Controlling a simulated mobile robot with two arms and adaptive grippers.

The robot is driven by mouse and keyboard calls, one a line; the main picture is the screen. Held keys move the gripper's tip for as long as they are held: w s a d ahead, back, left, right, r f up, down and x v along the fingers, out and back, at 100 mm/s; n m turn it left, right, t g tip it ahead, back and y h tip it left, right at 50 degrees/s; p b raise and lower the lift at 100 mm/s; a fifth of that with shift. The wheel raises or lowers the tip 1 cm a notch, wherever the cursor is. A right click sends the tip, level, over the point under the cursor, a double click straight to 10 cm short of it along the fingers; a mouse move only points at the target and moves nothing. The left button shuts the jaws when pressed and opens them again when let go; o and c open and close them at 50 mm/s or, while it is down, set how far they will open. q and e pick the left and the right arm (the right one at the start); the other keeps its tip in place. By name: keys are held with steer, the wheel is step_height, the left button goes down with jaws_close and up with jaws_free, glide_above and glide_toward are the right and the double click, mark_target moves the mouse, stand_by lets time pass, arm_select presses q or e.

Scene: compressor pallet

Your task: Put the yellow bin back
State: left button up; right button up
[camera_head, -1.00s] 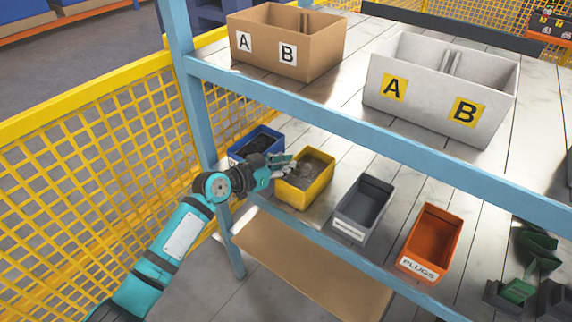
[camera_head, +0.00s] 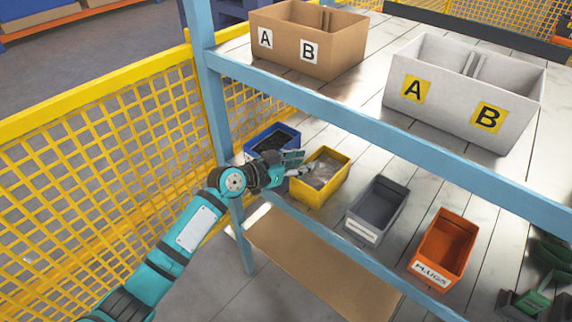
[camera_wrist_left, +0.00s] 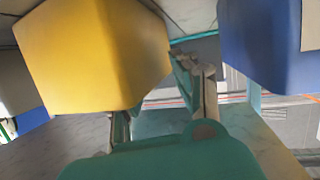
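The yellow bin (camera_head: 307,193) stands upright on the lower shelf, between the blue bin and the grey bin. Its contents are pale and indistinct. My left gripper (camera_head: 297,163) is at the bin's left rim, beside the gap to the blue bin. In the left wrist view, the yellow bin (camera_wrist_left: 95,60) fills the upper left, close to the fingers. The left gripper's fingers (camera_wrist_left: 160,102) look spread apart, one partly hidden near the bin and one to its right. I cannot tell whether they touch the bin.
The blue bin (camera_head: 248,156) stands left of the yellow one. The grey bin (camera_head: 362,232) and orange bin (camera_head: 424,266) stand to its right. The upper shelf's blue beam (camera_head: 390,127) runs above. A blue post (camera_head: 215,110) and yellow fence (camera_head: 110,150) lie left.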

arm_select(q)
steer(key=v, duration=1.2)
steer(key=w+a+f+n+y, duration=0.1)
steer(key=a+f+n+y, duration=0.15)
steer(key=f, duration=0.55)
steer(key=a+f+n+y, duration=0.2)
steer(key=a+f, duration=0.2)
steer(key=f, duration=0.5)
steer(key=s+a+f+n+g+y, duration=0.1)
steer(key=s+a+f, duration=0.15)
steer(key=f, duration=0.45)
steer(key=s+a+f+n+g+y, duration=0.15)
steer(key=s+f, duration=0.25)
steer(key=f, duration=0.4)
steer(key=s+a+f+y, duration=0.1)
steer(key=s+a+f, duration=0.25)
steer(key=f, duration=0.35)
steer(key=s+a+f+g+y, duration=0.1)
steer(key=s+f+g, duration=0.1)
steer(key=s+f, duration=0.65)
steer(key=s+f+g+y, duration=0.1)
steer(key=s+f, duration=0.5)
steer(key=s, duration=0.6)
steer(key=s+f+g, duration=0.1)
steer(key=s+f, duration=0.1)
steer(key=s, duration=0.7)
steer(key=s+f+g, duration=0.2)
steer(key=s+f, duration=0.1)
steer(key=s, duration=0.7)
steer(key=shift+d+y+b, duration=0.4)
